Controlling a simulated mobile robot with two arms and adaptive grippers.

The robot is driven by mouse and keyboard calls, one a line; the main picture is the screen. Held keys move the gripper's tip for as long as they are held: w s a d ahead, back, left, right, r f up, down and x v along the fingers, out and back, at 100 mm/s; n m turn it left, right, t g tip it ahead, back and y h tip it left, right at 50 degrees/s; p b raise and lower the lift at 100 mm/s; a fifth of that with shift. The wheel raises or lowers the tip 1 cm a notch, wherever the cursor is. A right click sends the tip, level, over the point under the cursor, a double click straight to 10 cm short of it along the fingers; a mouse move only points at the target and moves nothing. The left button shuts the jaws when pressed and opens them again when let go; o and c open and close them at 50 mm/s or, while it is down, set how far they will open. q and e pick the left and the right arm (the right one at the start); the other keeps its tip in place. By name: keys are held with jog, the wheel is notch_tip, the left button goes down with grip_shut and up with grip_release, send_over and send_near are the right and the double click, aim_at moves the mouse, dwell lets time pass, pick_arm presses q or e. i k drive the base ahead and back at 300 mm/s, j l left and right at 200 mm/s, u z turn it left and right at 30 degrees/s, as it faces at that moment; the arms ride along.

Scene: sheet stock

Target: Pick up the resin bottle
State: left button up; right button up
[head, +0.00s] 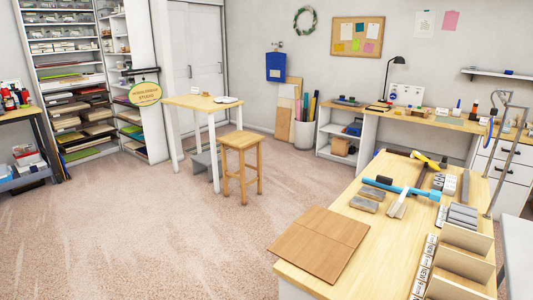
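I cannot pick out the resin bottle for certain at this size. Several small bottles and containers (14,98), some red and dark, stand on the bench at the far left edge. A small dark-topped container (474,112) stands among little items on the back right bench. Neither of my grippers is in view.
A wooden worktable (330,283) with tools, boards and dividers fills the lower right. A stool (242,143) stands by a small high table (190,101) in the middle. Shelves (75,158) line the left wall. The carpet (140,230) at front left is clear.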

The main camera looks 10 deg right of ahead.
aim_at(506, 128)
jog(key=i+j+u, duration=0.25)
jog(key=u, duration=0.2)
jog(key=i+j+u, duration=0.15)
jog(key=i+u, duration=0.7)
jog(key=i+z, duration=0.7)
jog(key=i, duration=0.15)
jog(key=i+j+z, duration=0.3)
jog(key=i+l+z, duration=0.3)
jog(key=z, duration=0.15)
jog(key=i+l+z, duration=0.1)
jog(key=i+z, duration=0.75)
jog(key=i, duration=0.15)
jog(key=i+j+z, duration=0.2)
jog(key=i+z, duration=0.35)
jog(key=i, duration=1.85)
jog(key=i+z, duration=0.25)
jog(key=i, duration=0.2)
jog(key=i+z, duration=0.3)
jog(key=i, duration=0.15)
jog(key=i+j+z, duration=0.25)
jog(key=i, duration=0.2)
jog(key=i+j+z, duration=0.1)
jog(key=i+z, duration=0.15)
jog(key=i, duration=0.2)
jog(key=i+l+z, duration=0.2)
jog(key=i, duration=0.25)
jog(key=i+z, duration=0.25)
jog(key=i, duration=0.25)
